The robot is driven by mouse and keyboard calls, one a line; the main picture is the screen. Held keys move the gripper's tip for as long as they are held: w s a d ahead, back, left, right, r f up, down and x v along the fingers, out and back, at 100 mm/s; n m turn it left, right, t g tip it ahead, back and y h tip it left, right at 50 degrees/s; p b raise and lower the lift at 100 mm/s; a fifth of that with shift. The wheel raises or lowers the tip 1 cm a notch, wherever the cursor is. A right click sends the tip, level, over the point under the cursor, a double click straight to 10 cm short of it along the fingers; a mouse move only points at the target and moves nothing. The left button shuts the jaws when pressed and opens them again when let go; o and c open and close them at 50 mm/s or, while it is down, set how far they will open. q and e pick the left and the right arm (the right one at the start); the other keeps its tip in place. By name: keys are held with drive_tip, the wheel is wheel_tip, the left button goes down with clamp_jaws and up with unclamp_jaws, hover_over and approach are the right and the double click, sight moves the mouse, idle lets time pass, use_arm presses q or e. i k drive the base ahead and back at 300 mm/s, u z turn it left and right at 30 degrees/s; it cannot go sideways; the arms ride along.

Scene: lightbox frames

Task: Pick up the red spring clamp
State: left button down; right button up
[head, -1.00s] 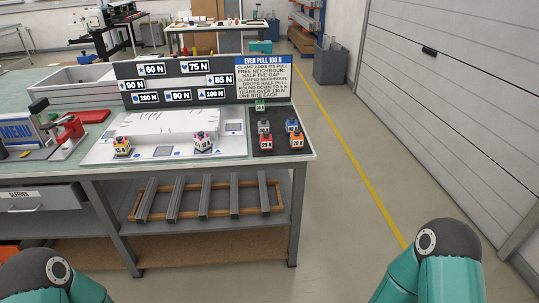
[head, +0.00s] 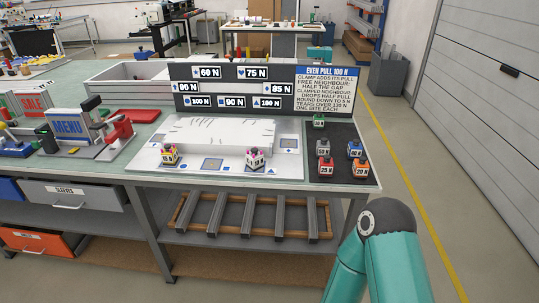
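The red spring clamp (head: 325,167) stands upright on the dark mat (head: 341,183) at the right end of the workbench. It is at the mat's front left, with a label that seems to read 25 N. An orange clamp (head: 360,168) stands to its right, a grey clamp (head: 322,147) behind it, a blue clamp (head: 354,149) behind right, and a green clamp (head: 319,121) farther back. Part of my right arm shows at the lower right, short of the bench, but its gripper is out of view. My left gripper is not in view.
A dark signboard (head: 240,72) stands behind. Red and blue signs stand farther left. Floor is clear right of the bench.

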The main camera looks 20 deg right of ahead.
sight(325, 168)
drive_tip(key=u, duration=0.05)
drive_tip(key=i, duration=1.35)
drive_tip(key=z, duration=0.65)
